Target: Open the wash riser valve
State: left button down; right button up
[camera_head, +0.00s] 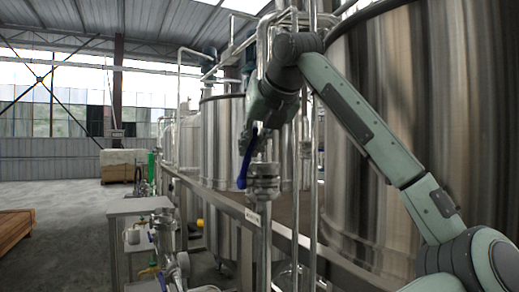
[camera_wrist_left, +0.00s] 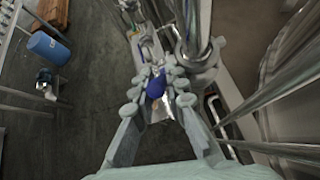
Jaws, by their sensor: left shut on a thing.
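The blue valve handle (camera_head: 245,163) slants steeply beside a steel valve body (camera_head: 264,182) on a vertical pipe, its lower end pointing down and a little left. My left gripper (camera_head: 252,134) is at the handle's upper part, above and left of the valve body. In the left wrist view, the blue handle (camera_wrist_left: 156,87) lies between the two fingers of the left gripper (camera_wrist_left: 158,80), which is shut on it. The wrist and fingers partly hide the handle's upper end and the pipe behind. My right gripper does not show.
Large steel tanks (camera_head: 376,150) stand close on the right, behind my arm. A rail with a small label (camera_head: 252,216) runs past the pipe. A grey table (camera_head: 140,206) with fittings stands lower left. A blue drum (camera_wrist_left: 48,48) shows in the wrist view.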

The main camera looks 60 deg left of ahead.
pick_arm(q)
jog(key=shift+w+a+r+h, duration=0.1)
jog(key=shift+a+r+h, duration=0.45)
jog(key=shift+a+h, duration=0.45)
jog(key=shift+a+r+h, duration=0.1)
jog(key=shift+a+h, duration=0.45)
jog(key=shift+h, duration=0.35)
jog(key=c, duration=1.5)
grip_release()
jog(key=shift+c, duration=0.2)
jog(key=v, duration=1.2)
jog(key=shift+w, duration=0.25)
